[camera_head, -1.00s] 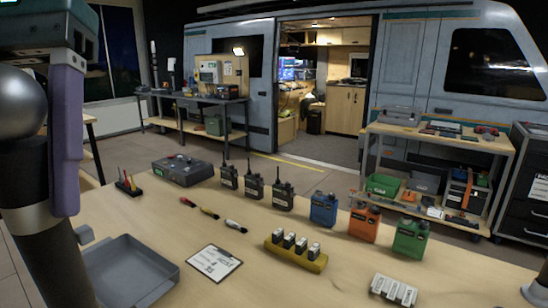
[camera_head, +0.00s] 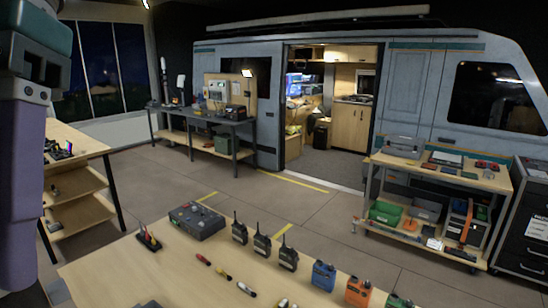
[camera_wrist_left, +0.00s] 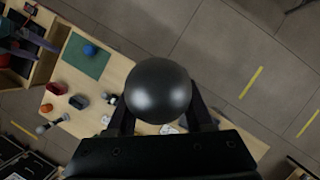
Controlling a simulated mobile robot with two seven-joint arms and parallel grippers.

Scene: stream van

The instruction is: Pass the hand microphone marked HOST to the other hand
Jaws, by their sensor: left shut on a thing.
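The hand microphone (camera_wrist_left: 158,88) shows in the left wrist view only by its dark grey ball head, seen large and end-on. Its handle and any HOST marking are hidden. My left gripper (camera_wrist_left: 160,112) is shut on it, with a dark finger on each side of the head. In the head view only a purple and teal part of my left arm shows at the left edge; its fingers and the microphone are out of that picture.
The wooden table (camera_head: 150,270) holds a grey control box (camera_head: 197,221), several black radios (camera_head: 261,243) and coloured ones (camera_head: 323,275). A wooden shelf unit (camera_head: 80,170) stands at the left. The wrist view shows a green mat (camera_wrist_left: 80,62). Open floor lies before the van.

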